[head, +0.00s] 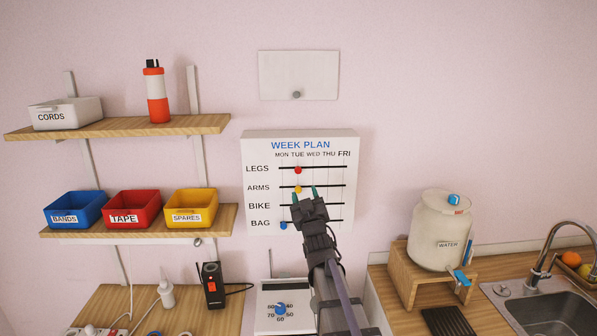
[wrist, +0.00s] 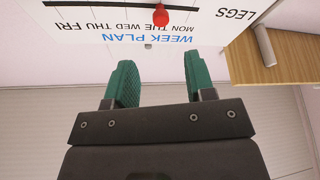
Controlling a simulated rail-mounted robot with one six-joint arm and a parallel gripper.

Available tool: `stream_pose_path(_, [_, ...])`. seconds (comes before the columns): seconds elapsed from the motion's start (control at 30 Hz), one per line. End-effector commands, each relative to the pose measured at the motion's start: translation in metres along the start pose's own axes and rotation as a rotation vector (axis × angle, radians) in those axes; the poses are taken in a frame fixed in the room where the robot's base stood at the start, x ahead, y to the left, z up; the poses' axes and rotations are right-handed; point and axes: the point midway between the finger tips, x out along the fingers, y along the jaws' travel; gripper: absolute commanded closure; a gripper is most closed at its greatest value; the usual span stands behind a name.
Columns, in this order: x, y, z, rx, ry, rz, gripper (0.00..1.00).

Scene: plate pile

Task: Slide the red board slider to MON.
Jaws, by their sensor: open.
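The white week plan board (head: 262,151) hangs on the wall. Its red slider (head: 298,170) sits on the LEGS rail, under TUE. The wrist view shows the board upside down, with the red slider (wrist: 161,18) at the top, beside the TUE label. My gripper (head: 304,193) is in front of the board, its green fingertips overlapping the ARMS row in the head view. The gripper hides part of the BIKE row.
A yellow slider (head: 298,189) is on the ARMS rail under TUE, close to my fingertips. A blue slider (head: 284,225) is at the left end of the BAG rail. Wooden shelves with bins (head: 132,209) stand left of the board. The wall to the right is clear.

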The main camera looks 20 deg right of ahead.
Motion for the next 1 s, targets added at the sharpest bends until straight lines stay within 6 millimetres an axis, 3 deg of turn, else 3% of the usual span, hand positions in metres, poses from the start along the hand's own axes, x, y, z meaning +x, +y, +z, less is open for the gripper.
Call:
stream_pose_path(0.17, [0.030, 0.001, -0.002, 0.001, -0.002, -0.001, 0.50])
stream_pose_path(0.4, [0.087, 0.001, -0.003, 0.000, -0.002, -0.001, 0.50])
stream_pose_path(0.5, [0.102, 0.000, -0.002, 0.001, -0.003, -0.001, 0.50])
stream_pose_path(0.8, [0.105, -0.001, 0.001, 0.001, -0.003, -0.001, 0.51])
stream_pose_path(1.0, [0.105, -0.001, 0.000, 0.001, -0.003, -0.001, 0.70])
